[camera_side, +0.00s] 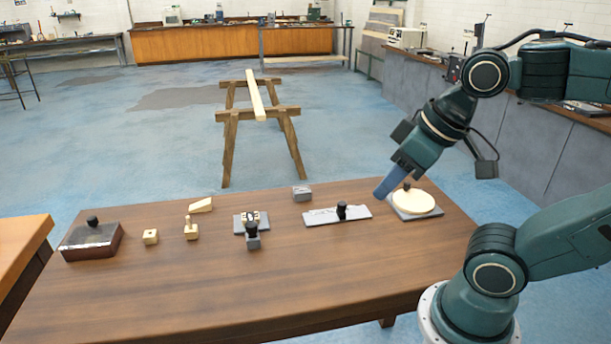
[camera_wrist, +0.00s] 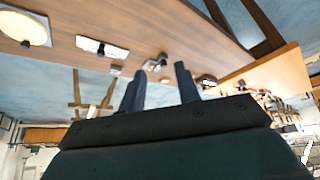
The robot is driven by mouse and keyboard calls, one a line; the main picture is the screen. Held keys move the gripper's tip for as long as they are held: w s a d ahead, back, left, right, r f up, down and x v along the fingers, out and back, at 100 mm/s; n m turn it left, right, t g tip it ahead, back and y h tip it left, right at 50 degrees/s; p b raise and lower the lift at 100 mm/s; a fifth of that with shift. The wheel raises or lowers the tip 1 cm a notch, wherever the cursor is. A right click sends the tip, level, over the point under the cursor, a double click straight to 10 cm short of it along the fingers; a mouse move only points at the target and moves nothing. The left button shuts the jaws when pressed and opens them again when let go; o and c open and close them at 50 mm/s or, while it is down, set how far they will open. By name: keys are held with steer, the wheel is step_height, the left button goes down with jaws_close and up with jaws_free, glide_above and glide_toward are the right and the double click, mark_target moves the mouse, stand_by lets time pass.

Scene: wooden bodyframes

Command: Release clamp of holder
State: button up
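Several fixtures with black knobs or clamps stand on the table; I cannot tell for sure which is the task's holder. A grey holder (camera_side: 252,241) with a black knob and a pale slotted piece sits mid-table; it also shows in the wrist view (camera_wrist: 155,63). A flat grey plate with a black upright clamp (camera_side: 341,211) lies to its right, also in the wrist view (camera_wrist: 102,48). A round cream disc (camera_side: 413,202) with a black knob sits on a grey plate. My gripper (camera_side: 382,192) is beside the disc's left edge, above the table. In the wrist view its fingers (camera_wrist: 158,86) are apart and empty.
The wooden table (camera_side: 330,270) has clear room at the front. A dark box (camera_side: 92,241) with a black knob, small wooden blocks (camera_side: 191,231), a wooden wedge (camera_side: 201,205) and a grey block (camera_side: 302,193) stand on it. A wooden trestle (camera_side: 258,112) stands behind.

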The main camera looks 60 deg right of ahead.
steer(key=shift+w, duration=0.2)
jaws_close()
steer(key=w+d+f+m, duration=0.2)
steer(key=w+f, duration=0.1)
steer(key=w, duration=0.5)
steer(key=w+d+f+m, duration=0.2)
steer(key=w+f, duration=0.2)
steer(key=w, duration=0.5)
steer(key=w+d+f+m+t, duration=0.1)
steer(key=w+d+f+m, duration=0.1)
steer(key=w+d+f, duration=0.1)
steer(key=w+d+f+m, duration=0.1)
steer(key=w+d+f, duration=0.3)
steer(key=f, duration=0.4)
steer(key=shift+w+d+f+m+t+y, duration=0.3)
steer(key=shift+w+m+t+y, duration=0.1)
steer(key=shift+w, duration=0.15)
